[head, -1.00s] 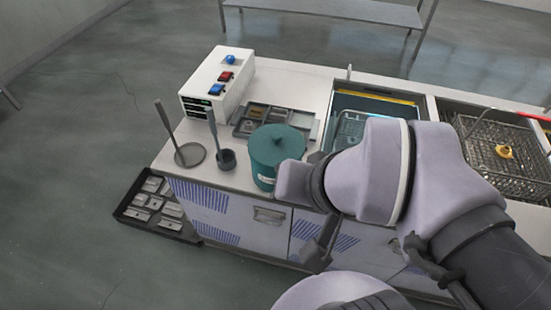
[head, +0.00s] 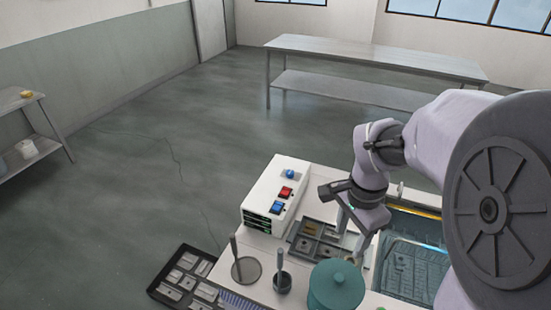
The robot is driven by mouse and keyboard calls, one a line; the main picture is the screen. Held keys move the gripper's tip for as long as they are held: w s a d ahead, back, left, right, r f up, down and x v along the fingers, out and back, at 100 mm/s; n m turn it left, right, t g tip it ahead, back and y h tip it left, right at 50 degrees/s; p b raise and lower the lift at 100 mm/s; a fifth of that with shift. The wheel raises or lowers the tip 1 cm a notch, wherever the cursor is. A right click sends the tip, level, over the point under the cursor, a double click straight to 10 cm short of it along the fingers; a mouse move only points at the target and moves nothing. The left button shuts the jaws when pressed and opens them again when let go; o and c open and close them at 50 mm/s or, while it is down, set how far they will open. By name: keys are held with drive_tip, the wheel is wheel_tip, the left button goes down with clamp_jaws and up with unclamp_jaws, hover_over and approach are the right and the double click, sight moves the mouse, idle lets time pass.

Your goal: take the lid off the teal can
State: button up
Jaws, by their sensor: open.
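The teal can (head: 334,304) stands at the front of the counter, its lower part cut off by the bottom edge of the head view. Its teal lid (head: 325,287) sits on top, with a small knob in the middle. My gripper (head: 350,243) is open and empty. It points down, above and just behind the can, apart from the lid in the picture. How high it is over the lid is hard to tell.
A white control box (head: 277,190) with coloured buttons stands behind left. A grey sectioned tray (head: 306,247) lies behind the can. A dark cup (head: 282,282) and a round plate with an upright rod (head: 245,270) are left. A water tank (head: 415,255) is right.

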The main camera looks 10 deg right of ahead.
drive_tip(key=b, duration=0.4)
hover_over(340, 277)
drive_tip(key=f, duration=1.3)
drive_tip(key=shift+s, duration=0.4)
drive_tip(key=f, duration=0.2)
drive_tip(key=w+f+b, duration=0.1)
drive_tip(key=f, duration=0.1)
drive_tip(key=shift+f, duration=0.4)
drive_tip(key=shift+s+r, duration=0.1)
drive_tip(key=shift+s, duration=0.05)
clamp_jaws()
